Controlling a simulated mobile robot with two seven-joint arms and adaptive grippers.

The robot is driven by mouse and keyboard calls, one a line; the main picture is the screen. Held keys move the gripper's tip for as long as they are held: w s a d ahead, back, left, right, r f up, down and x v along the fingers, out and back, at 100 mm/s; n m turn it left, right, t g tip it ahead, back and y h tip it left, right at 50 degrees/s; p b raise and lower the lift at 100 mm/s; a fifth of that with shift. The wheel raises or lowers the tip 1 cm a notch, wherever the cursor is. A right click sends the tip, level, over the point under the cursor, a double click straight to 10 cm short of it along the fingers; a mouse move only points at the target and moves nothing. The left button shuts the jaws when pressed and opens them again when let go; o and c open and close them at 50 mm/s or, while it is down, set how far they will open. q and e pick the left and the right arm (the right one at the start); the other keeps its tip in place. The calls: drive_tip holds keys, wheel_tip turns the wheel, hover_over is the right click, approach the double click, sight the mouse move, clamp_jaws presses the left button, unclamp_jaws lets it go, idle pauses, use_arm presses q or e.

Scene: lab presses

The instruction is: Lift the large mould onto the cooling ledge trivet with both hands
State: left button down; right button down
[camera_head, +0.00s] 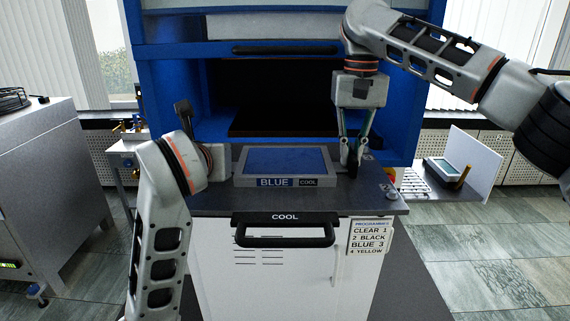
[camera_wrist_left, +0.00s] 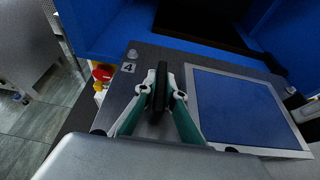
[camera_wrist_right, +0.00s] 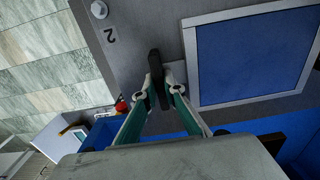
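The large mould (camera_head: 285,161) is a flat grey frame with a blue inside, tagged BLUE and COOL. It lies level over the dark ledge (camera_head: 300,194) before the open press; I cannot tell whether it touches it. My left gripper (camera_wrist_left: 162,92) is closed around an upright black handle (camera_wrist_left: 160,75) at the mould's left side. My right gripper (camera_wrist_right: 160,90) is closed around the matching black handle (camera_wrist_right: 155,65) at its right side. In the head view the left fingers are hidden behind my wrist. No trivet is clearly visible under the mould.
The blue press (camera_head: 165,75) has a dark open chamber (camera_head: 280,95) behind the mould. A COOL drawer handle (camera_head: 284,235) sticks out below the ledge. A wire rack (camera_head: 413,182) and a small-screen device (camera_head: 443,170) are at right. A grey cabinet (camera_head: 50,155) stands left.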

use_arm(q)
drive_tip(key=shift+w+r, duration=0.1)
drive_tip(key=shift+r, duration=0.1)
use_arm(e)
drive_tip(key=shift+r, duration=0.15)
use_arm(q)
drive_tip(key=shift+r, duration=0.1)
use_arm(e)
drive_tip(key=shift+w+r, duration=0.1)
drive_tip(key=shift+r, duration=0.05)
